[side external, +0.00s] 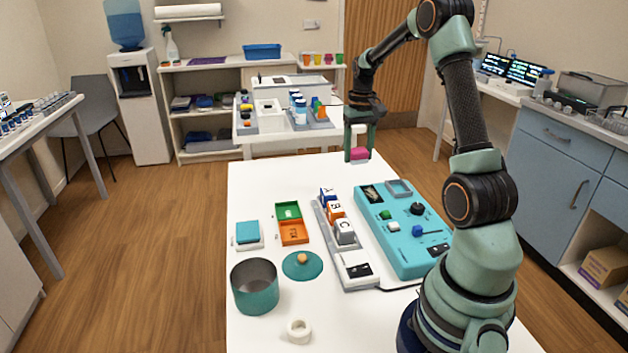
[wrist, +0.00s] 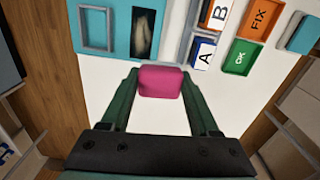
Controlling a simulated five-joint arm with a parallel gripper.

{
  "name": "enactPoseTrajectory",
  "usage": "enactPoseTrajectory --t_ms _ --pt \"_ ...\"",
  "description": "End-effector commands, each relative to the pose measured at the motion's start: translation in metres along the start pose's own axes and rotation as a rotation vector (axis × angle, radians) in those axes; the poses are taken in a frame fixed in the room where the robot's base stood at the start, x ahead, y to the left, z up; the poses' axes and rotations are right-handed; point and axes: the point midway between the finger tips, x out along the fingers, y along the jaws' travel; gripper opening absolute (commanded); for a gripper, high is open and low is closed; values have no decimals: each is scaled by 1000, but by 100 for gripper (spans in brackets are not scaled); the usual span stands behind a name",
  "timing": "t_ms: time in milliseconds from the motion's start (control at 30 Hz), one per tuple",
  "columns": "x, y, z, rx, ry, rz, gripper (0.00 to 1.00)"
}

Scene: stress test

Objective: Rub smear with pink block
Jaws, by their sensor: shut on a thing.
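My gripper (side external: 359,158) is shut on the pink block (side external: 360,153) and holds it in the air over the far part of the white table. In the wrist view the pink block (wrist: 160,82) sits between the two green fingers. The smear (side external: 371,194) is a pale streak on a dark panel at the far left corner of the teal board (side external: 407,258). In the wrist view the smear (wrist: 143,33) lies beyond the block, apart from it, toward the top of the picture.
The table's far end is bare.

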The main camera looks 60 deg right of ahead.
Motion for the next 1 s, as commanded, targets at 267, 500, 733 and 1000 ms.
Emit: enactPoseTrajectory --t_ms 267,500,733,1000 --pt "10 40 -9 79 0 0 17" --pt "22 40 -9 79 -1 0 17" --pt "43 40 -9 79 -3 0 17" --pt "67 39 -9 79 -2 0 17"
